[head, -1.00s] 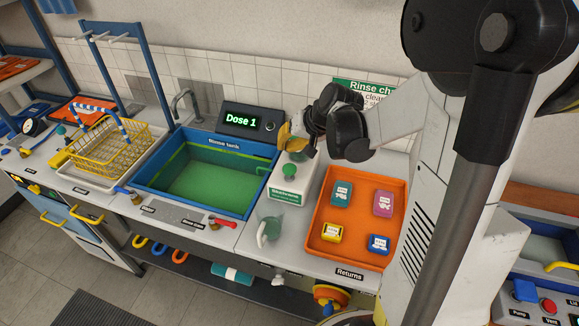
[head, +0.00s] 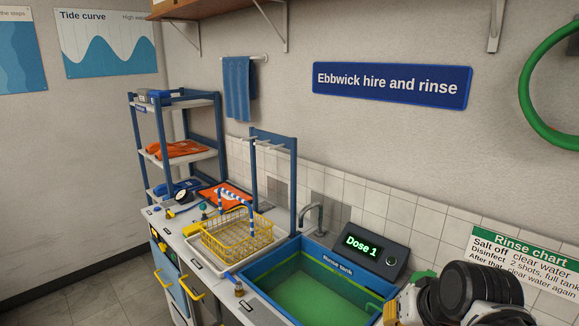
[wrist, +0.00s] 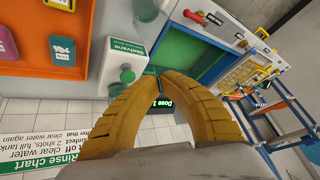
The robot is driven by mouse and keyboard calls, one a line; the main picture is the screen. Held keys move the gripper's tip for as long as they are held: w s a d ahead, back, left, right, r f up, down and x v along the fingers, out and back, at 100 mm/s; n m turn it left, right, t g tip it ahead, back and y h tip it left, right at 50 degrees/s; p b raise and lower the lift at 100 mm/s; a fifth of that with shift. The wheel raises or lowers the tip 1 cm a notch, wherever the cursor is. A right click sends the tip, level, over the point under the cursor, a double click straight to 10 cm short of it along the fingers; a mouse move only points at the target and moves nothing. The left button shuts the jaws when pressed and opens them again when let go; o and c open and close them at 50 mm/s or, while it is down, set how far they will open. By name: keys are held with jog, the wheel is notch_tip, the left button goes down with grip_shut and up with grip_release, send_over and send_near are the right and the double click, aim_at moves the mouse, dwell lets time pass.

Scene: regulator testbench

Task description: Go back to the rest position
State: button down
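My gripper (wrist: 162,76) shows in the wrist view as two curved yellow fingers. Their tips come together over the bench, and nothing is seen held between them. In the head view only part of the gripper and the dark wrist (head: 478,292) show at the lower right corner, in front of the wall and right of the rinse tank (head: 268,296). The rest of the arm is out of that view.
The "Dose 1" display (head: 370,248) stands behind the tank. A yellow basket (head: 236,236) and blue rack (head: 273,180) are left.

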jog(key=s+a+f+n+h+b, duration=0.1)
jog(key=s+a, duration=0.1)
jog(key=s, duration=0.6)
jog(key=shift+f+n+t, duration=0.3)
jog(key=shift+n, duration=0.1)
